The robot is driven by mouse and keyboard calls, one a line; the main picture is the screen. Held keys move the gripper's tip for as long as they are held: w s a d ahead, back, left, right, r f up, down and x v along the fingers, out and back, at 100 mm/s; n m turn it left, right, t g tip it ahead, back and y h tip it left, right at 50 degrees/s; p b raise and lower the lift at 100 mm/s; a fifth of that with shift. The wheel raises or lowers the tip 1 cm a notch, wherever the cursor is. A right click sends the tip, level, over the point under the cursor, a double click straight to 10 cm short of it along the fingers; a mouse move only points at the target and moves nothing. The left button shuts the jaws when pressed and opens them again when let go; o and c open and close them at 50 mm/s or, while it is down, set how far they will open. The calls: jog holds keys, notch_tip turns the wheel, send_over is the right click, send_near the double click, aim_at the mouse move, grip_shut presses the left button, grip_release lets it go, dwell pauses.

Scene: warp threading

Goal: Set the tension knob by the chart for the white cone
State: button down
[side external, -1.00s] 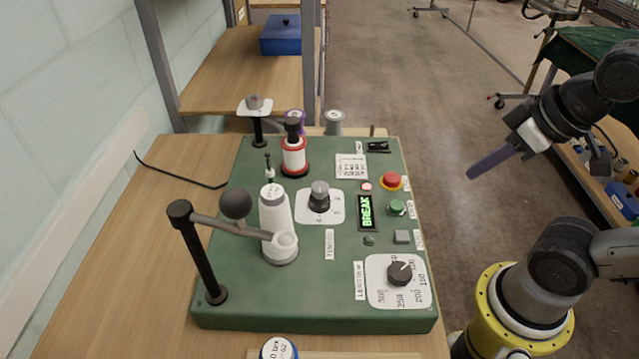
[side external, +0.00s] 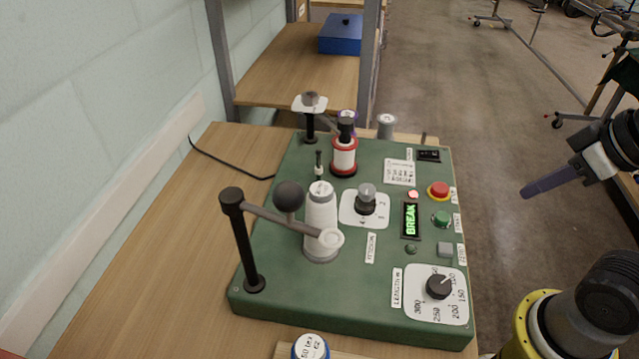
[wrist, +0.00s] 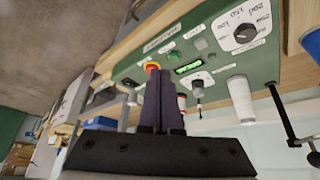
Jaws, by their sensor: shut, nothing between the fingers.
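The tension knob (side external: 366,200) is grey-topped and stands on a white numbered dial in the middle of the green panel (side external: 300,275). It also shows in the wrist view (wrist: 197,91). The white cone (side external: 321,225) stands upright left of it, under a dark arm; it also shows in the wrist view (wrist: 240,98). Its top label is too small to read. The chart (side external: 399,172) is a white card behind the knob; its print is unreadable. My gripper (side external: 525,193) is shut and empty, in the air right of the panel. Its dark fingers also show in the wrist view (wrist: 158,75).
A red button (side external: 439,190), green button (side external: 441,219), grey button (side external: 445,249) and length dial (side external: 439,287) line the panel's right. The green display (side external: 410,220) reads BREAK. A red-and-white spool (side external: 344,155) and a dark post (side external: 243,240) stand up as obstacles.

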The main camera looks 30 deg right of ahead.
dwell(0.3)
jog(key=c, duration=1.2)
grip_release()
jog(key=shift+c, duration=0.2)
jog(key=shift+o, duration=1.2)
jog(key=shift+s+f+m, duration=0.1)
jog(key=shift+s+m, duration=0.1)
jog(key=shift+m, duration=0.2)
jog(key=o, duration=0.5)
jog(key=r+m, duration=0.2)
jog(key=r, duration=0.1)
jog(key=shift+w, duration=0.4)
jog(key=shift+o, duration=0.2)
jog(key=w+r, duration=0.1)
jog(key=w+r+m, duration=0.1)
jog(key=r+m+g, duration=0.1)
jog(key=shift+w+a+r, duration=0.3)
jog(key=shift+w+a, duration=0.05)
jog(key=shift+w, duration=0.05)
jog(key=w+a+r+m+g, duration=0.2)
jog(key=w+a+r, duration=0.15)
jog(key=w, duration=0.35)
jog(key=g, duration=0.3)
send_over(367, 189)
notch_tip(367, 189, down, 6)
notch_tip(367, 189, down, 13)
jog(key=shift+r, duration=0.1)
